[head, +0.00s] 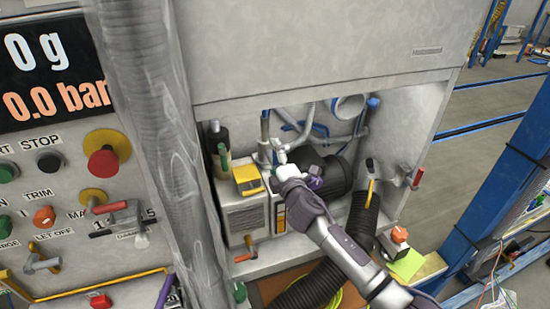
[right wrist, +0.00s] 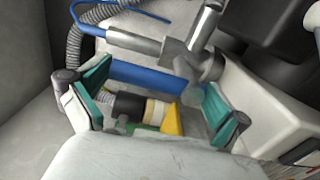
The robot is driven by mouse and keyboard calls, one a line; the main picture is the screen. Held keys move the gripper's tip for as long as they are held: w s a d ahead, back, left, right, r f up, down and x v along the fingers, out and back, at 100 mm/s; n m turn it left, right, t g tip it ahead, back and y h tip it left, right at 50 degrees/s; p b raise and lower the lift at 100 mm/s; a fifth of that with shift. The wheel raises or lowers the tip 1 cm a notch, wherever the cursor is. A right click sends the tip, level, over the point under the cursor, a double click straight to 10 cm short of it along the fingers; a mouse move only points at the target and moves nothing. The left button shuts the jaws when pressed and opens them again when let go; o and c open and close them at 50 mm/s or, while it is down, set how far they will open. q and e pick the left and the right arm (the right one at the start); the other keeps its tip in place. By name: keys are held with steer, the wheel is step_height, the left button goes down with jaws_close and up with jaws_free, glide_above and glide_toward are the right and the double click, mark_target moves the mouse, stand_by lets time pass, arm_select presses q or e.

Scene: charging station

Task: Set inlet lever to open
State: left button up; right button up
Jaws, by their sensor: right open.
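My right gripper (head: 279,158) reaches from the lower right into the open recess of the grey machine, beside the upright pipes. In the right wrist view its teal-padded fingers (right wrist: 155,105) are spread apart. A blue pipe (right wrist: 150,83) and a metal valve fitting (right wrist: 195,60) show beyond and between them; I cannot tell whether they touch. No lever is clearly labelled as inlet. A red-handled lever (head: 417,178) is on the recess's right wall, and an orange-handled lever (head: 245,251) is low at its left. My left gripper is out of view.
A yellow-topped box (head: 248,179) stands left of my right gripper. A black ribbed hose (head: 318,287) runs below my arm. A thick grey column (head: 165,150) stands before the left control panel. A blue post (head: 500,190) is at right.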

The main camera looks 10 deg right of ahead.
steer(key=s+d, duration=0.2)
steer(key=s, duration=0.9)
steer(key=shift+s+d, duration=0.15)
steer(key=shift+s, duration=0.25)
